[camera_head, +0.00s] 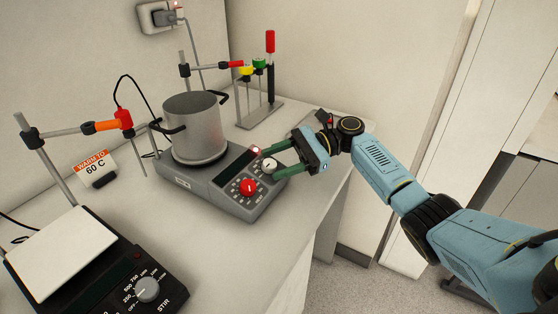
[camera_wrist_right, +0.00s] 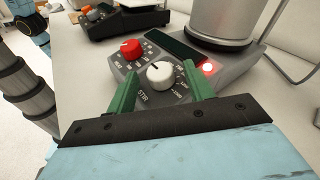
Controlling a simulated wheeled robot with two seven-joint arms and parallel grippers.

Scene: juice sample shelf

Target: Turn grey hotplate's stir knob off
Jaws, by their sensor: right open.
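The grey hotplate (camera_head: 232,203) stands on the bench with a steel pot (camera_head: 195,127) on it. Its white stir knob (camera_head: 269,166) is at the right end of the front panel, beside a red knob (camera_head: 247,187). The stir knob also shows in the right wrist view (camera_wrist_right: 160,75), above the word STIR, with a dark mark on its upper edge. My right gripper (camera_head: 268,162) is open, its green fingers on either side of the stir knob. In the wrist view the fingers (camera_wrist_right: 159,80) stand apart from the knob's sides; contact cannot be told. My left gripper is not in view.
A red lamp (camera_wrist_right: 208,68) glows on the panel. A black hotplate (camera_head: 146,288) with a white top sits at the front left. A "WARM TO 60 C" sign (camera_head: 96,168) and clamp stands (camera_head: 258,112) are behind. The bench's right edge is close.

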